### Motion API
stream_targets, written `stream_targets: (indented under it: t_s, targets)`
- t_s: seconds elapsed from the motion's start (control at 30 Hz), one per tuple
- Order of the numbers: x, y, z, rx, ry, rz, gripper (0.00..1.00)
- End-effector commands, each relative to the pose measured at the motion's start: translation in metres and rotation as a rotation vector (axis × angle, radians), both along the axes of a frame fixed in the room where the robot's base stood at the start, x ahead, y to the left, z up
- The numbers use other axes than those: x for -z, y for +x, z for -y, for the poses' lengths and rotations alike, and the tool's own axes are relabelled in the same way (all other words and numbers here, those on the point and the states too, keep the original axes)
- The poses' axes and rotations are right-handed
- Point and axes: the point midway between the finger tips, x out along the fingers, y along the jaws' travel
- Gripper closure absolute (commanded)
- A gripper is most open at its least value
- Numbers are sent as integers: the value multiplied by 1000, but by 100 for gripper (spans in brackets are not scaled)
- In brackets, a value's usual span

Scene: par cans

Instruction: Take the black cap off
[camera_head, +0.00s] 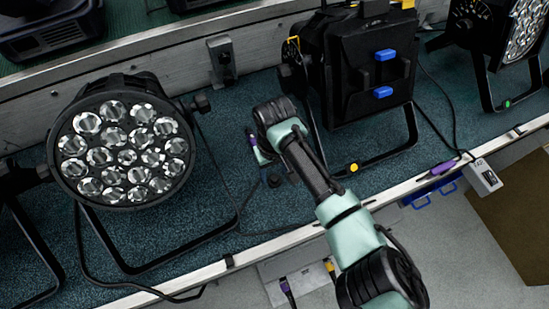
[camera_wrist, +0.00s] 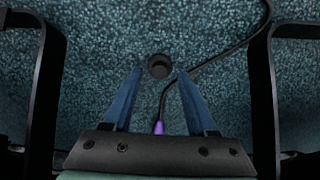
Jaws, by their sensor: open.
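A small round black piece, which looks like the black cap (camera_wrist: 158,66), sits on the blue-green carpet. It also shows in the head view (camera_head: 274,180), just below my gripper's hand. My gripper (camera_wrist: 160,76) is open and empty, with its two blue fingers apart. In the wrist view the cap appears between and slightly beyond the fingertips. I cannot tell the height gap; no contact shows. In the head view my fingers are mostly hidden by the hand.
A round multi-lens par can (camera_head: 122,145) stands left. A black fixture with blue tabs (camera_head: 383,92) stands right of my arm. A black cable with a purple connector (camera_wrist: 159,127) runs close by between the fingers. Black brackets (camera_wrist: 262,95) flank the gripper. The pale deck edge (camera_head: 300,232) lies in front.

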Motion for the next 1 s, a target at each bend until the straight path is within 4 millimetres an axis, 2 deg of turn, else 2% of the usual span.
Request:
stream_targets:
  t_s: [0.3, 0.5, 0.7, 1.0]
  targets:
    - [-69, 1, 0, 0, 1, 5, 42]
    - [-103, 1, 0, -1, -1, 4, 42]
    - [-118, 0, 0, 1, -1, 1, 42]
    - [-122, 3, -3, -3, 6, 16, 42]
